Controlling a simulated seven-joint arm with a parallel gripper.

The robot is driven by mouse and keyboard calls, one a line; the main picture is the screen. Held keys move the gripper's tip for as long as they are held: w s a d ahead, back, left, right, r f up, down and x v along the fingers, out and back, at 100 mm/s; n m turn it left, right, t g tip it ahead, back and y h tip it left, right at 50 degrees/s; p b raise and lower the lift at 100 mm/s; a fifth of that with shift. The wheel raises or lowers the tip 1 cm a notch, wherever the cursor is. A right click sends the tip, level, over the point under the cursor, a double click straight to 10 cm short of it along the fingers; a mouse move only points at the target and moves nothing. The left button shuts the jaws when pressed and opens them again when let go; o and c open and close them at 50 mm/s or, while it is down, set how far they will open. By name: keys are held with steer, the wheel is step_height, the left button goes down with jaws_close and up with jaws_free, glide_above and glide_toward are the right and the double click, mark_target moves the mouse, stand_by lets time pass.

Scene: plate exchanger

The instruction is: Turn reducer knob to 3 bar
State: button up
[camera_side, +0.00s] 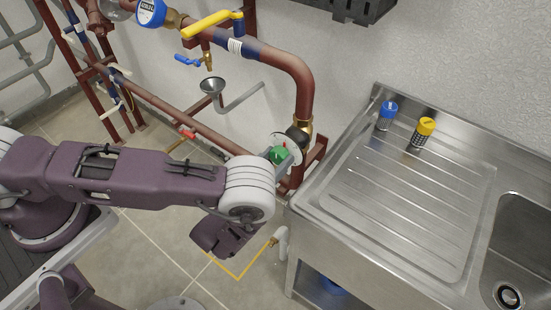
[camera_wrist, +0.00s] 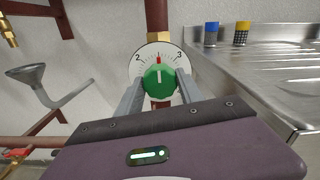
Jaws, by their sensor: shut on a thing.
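The reducer knob (camera_wrist: 159,77) is green with a white pointer line, in front of a round white dial (camera_wrist: 147,52) marked 2 at the left and 3 at the right. A red mark on the dial stands at the top, between the 2 and the 3. The pointer line on the knob is near vertical. My gripper (camera_wrist: 159,88) is shut on the knob, one finger on each side. In the side view the green knob (camera_side: 278,154) shows at the end of my arm, and the dial is partly hidden.
A steel sink unit (camera_side: 330,200) stands right of the knob, with a blue-capped container (camera_side: 388,113) and a yellow-capped container (camera_side: 422,133) on it. A brown pipe (camera_side: 300,85) rises above the dial. A grey funnel (camera_wrist: 33,77) is at the left.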

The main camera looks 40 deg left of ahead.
steer(key=shift+m, duration=0.3)
steer(key=m, duration=0.3)
steer(key=shift+m, duration=2.5)
steer(key=o, duration=1.4)
steer(key=shift+s, duration=0.1)
